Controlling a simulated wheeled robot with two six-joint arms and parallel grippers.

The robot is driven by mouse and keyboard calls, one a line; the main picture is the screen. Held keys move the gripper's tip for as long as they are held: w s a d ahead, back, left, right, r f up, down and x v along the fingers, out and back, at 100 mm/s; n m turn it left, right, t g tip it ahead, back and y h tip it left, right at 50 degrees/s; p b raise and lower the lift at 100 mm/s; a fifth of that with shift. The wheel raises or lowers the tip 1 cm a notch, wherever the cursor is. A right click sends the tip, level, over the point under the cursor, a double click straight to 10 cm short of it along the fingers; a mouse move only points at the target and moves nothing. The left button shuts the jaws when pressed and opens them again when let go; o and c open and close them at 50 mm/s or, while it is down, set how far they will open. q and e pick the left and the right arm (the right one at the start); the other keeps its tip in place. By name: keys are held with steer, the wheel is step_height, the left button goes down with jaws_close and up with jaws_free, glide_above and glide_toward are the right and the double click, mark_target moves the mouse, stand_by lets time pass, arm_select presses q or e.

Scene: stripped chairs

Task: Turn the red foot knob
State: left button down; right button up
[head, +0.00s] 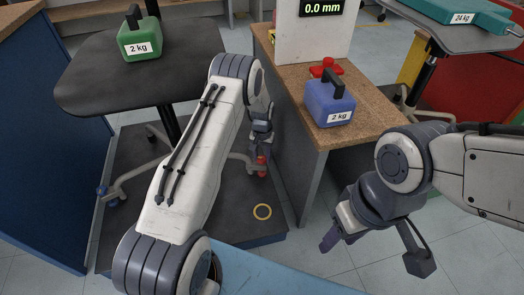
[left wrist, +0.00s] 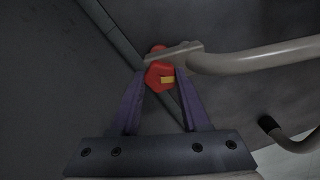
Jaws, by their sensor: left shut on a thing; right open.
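The red foot knob (head: 261,161) is at the foot of the chair base, low beside the wooden table. In the left wrist view the red foot knob (left wrist: 157,78) is a faceted red piece with a yellow mark, at the end of a grey leg (left wrist: 250,60). My left gripper (left wrist: 162,76) has its purple fingers on both sides of the knob and is shut on it. In the head view my left gripper (head: 262,142) reaches down to the knob, partly covering it. My right gripper (head: 374,250) is open and empty in front of the table.
A green 2 kg weight (head: 139,36) stands on the dark seat (head: 100,75). A blue 2 kg weight (head: 330,103) and a red piece (head: 326,68) are on the table (head: 283,83). A display (head: 321,8) reads 0.0 mm.

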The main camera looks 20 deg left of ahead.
arm_select(q)
steer(key=m+p, duration=0.2)
steer(key=shift+r+m, duration=0.15)
steer(key=shift+m, duration=0.25)
steer(key=m+p, duration=0.1)
steer(key=m, duration=0.2)
steer(key=shift+m+p, duration=0.3)
steer(key=shift+p, duration=0.05)
steer(key=m+p, duration=0.1)
steer(key=m, duration=0.2)
steer(key=shift+m, duration=0.3)
steer(key=m+p, duration=0.1)
steer(key=m, duration=0.3)
steer(key=shift+m, duration=0.3)
steer(key=m+p, duration=0.1)
steer(key=m, duration=0.3)
steer(key=shift+m, duration=0.3)
steer(key=m, duration=0.9)
steer(key=shift+p, duration=0.3)
steer(key=shift+m, duration=1.8)
